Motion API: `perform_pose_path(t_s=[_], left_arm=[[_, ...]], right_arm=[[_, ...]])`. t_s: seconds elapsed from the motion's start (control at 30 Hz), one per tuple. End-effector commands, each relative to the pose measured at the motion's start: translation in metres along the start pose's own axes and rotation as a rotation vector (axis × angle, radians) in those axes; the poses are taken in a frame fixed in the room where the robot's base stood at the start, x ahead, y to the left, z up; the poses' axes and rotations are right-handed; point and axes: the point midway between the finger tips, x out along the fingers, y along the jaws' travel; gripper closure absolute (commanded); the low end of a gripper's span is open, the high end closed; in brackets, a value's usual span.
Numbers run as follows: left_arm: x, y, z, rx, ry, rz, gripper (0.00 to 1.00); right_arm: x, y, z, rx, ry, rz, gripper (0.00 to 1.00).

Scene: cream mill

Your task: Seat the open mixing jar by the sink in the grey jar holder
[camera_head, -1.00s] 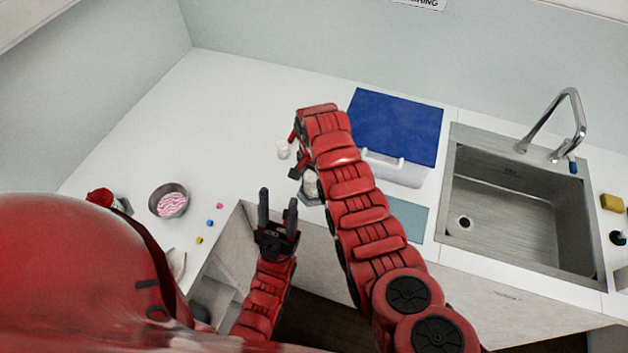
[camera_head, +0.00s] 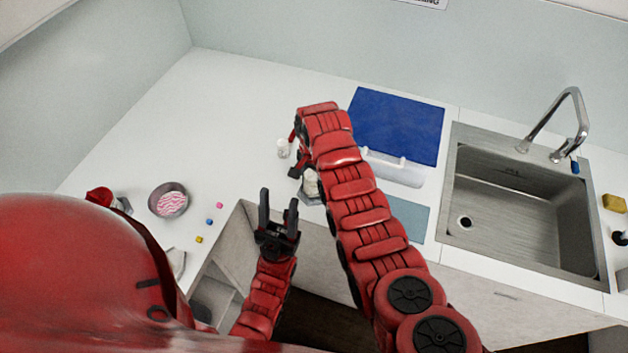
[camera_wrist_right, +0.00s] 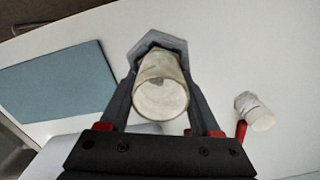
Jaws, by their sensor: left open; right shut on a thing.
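The open mixing jar (camera_wrist_right: 161,92) is whitish, with its round mouth facing the camera in the right wrist view. My right gripper (camera_wrist_right: 158,72) is shut on it, one finger on each side. In the head view the jar (camera_head: 311,183) shows partly behind my right arm. The grey hexagonal jar holder (camera_wrist_right: 160,40) is at the jar's far end; it also shows under the jar in the head view (camera_head: 311,200). I cannot tell whether the jar's base is inside it or just above. My left gripper (camera_head: 278,200) is open and empty at the counter's front edge.
A small white container (camera_head: 283,148) stands left of the right gripper. A blue-lidded box (camera_head: 398,125), a blue-grey mat (camera_head: 408,218) and the sink (camera_head: 520,200) are to the right. A bowl (camera_head: 168,200) and small coloured cubes are left. The back-left counter is clear.

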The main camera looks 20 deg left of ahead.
Motion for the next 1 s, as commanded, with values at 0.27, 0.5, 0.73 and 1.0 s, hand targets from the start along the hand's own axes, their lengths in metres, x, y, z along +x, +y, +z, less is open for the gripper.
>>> perform_pose_path(t_s=[0.27,0.5,0.73,1.0], left_arm=[[-0.0013,0.0,0.0002,0.0,0.0,0.0,0.5],[-0.0066,0.0003,0.0011,0.0,0.0,0.0,0.5],[-0.0075,0.0004,0.0013,0.0,0.0,0.0,0.5],[-0.0075,0.0004,0.0013,0.0,0.0,0.0,0.5]], right_arm=[[0.0012,0.0002,-0.0001,0.0,0.0,0.0,0.88],[0.0066,0.0005,-0.0004,0.001,0.0,0.0,0.88],[0.0075,0.0007,-0.0005,0.001,0.0,0.0,0.88],[0.0075,0.0007,-0.0003,0.001,0.0,0.0,0.88]])
